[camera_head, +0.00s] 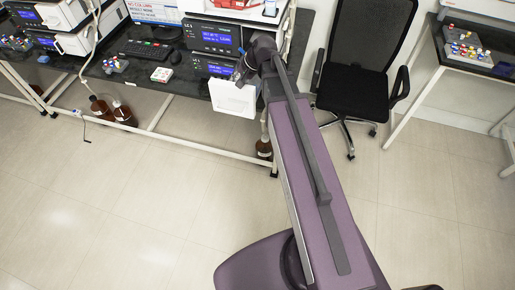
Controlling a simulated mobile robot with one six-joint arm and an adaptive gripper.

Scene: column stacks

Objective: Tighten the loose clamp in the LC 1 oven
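My purple arm reaches up the picture to the middle instrument stack on the bench. My gripper (241,72) is at its far end, small and dark, at the stack's right side. It is just above a white square panel (232,98), which looks like an open oven door. I cannot tell if they touch. The gripper's fingers are too small to tell open from shut. Dark modules with blue displays (214,38) stand left of the gripper. Their labels are too small to read surely. The oven's inside and the clamp cannot be made out; my arm covers part of this area.
A black chair (353,85) is right of my arm. The floor in front is clear.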

